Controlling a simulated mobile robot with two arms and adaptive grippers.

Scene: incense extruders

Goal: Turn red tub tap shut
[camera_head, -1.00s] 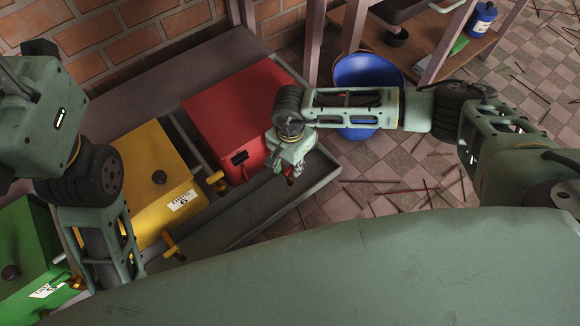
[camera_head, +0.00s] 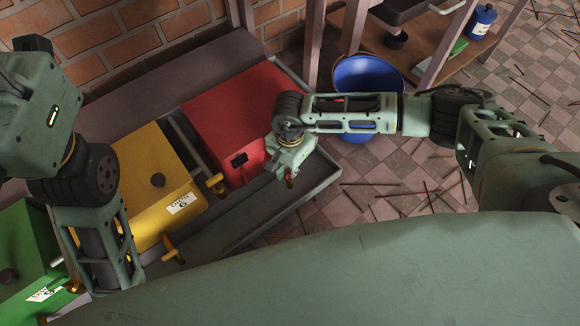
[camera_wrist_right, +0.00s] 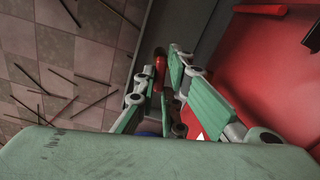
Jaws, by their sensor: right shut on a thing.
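The red tub (camera_head: 228,112) sits in the grey trough, with a dark tag on its front face; it also shows at the right of the right wrist view (camera_wrist_right: 270,70). My right gripper (camera_head: 288,178) points down at the tub's front right corner. In the right wrist view its fingers (camera_wrist_right: 160,82) are closed around a small part, with a rounded red end (camera_wrist_right: 160,62) showing between and beyond them. This looks like the red tub's tap. The fingers hide most of it, so its handle angle cannot be told. My left gripper is out of sight below its arm.
The grey trough (camera_head: 270,205) has a raised rim. A blue bucket (camera_head: 365,75) stands behind my right arm.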

